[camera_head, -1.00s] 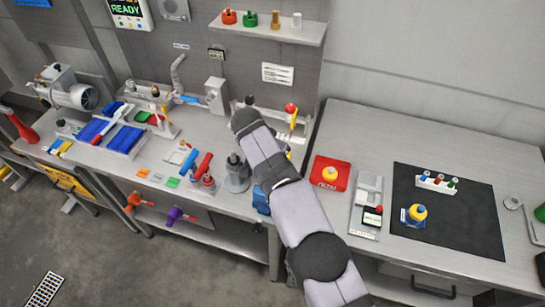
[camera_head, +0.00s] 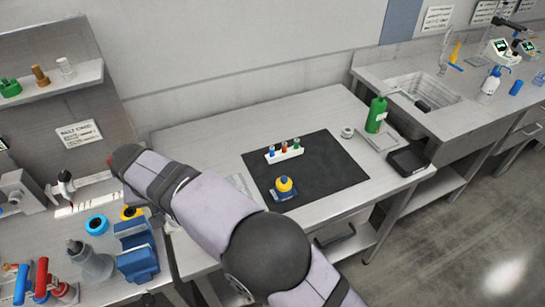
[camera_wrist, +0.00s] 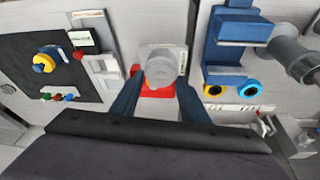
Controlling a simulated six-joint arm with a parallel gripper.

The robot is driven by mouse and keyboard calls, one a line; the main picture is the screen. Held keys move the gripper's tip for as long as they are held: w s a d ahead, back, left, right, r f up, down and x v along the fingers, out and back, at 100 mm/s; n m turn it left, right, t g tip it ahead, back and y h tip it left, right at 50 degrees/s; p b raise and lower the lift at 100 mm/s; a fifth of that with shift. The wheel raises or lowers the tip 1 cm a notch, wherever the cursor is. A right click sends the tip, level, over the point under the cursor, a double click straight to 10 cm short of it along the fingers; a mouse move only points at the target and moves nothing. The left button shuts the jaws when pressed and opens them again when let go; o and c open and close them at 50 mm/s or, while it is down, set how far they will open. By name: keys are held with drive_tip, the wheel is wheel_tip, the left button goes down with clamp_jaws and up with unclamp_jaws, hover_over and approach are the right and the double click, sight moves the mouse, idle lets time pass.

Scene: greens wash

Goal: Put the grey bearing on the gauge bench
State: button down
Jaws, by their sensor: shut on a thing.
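In the wrist view, my gripper (camera_wrist: 160,78) is shut on a grey round part (camera_wrist: 160,68), which looks like the grey bearing. It is held between the two dark blue fingers, above a red tray (camera_wrist: 153,93) and a pale plate that it partly covers. Whether it touches anything beneath is unclear. The head view shows my arm reaching left, with the gripper and the held part hidden. The bench with the black mat (camera_head: 215,140), probably the gauge bench, stands right of the tool bench. A grey device (camera_wrist: 105,70) lies beside the red tray in the wrist view.
The black mat (camera_head: 340,165) holds a white rack (camera_head: 285,152) of coloured pieces and a yellow-topped blue item (camera_head: 284,187). Blue blocks (camera_head: 137,255), a blue ring (camera_head: 97,225) and a grey post (camera_head: 88,260) crowd the left. A green bottle (camera_head: 376,114) stands at right.

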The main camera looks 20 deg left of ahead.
drive_tip(key=shift+w+d+f+b, duration=0.1)
drive_tip(key=shift+w+d+b, duration=0.15)
drive_tip(key=shift+d, duration=0.45)
drive_tip(key=shift+w+d+f+b, duration=0.1)
drive_tip(key=shift+w+d+b, duration=0.15)
drive_tip(key=shift+d, duration=0.45)
drive_tip(key=shift+w+d+f+b, duration=0.1)
drive_tip(key=shift+w+d+b, duration=0.15)
drive_tip(key=shift+d, duration=0.45)
drive_tip(key=shift+f+p, duration=1.75)
drive_tip(key=shift+f, duration=3.3)
drive_tip(key=shift+f, duration=0.15)
drive_tip(key=c, duration=1)
unclamp_jaws()
drive_tip(key=b+v, duration=0.3)
drive_tip(key=v, duration=0.9)
drive_tip(key=shift+w, duration=0.15)
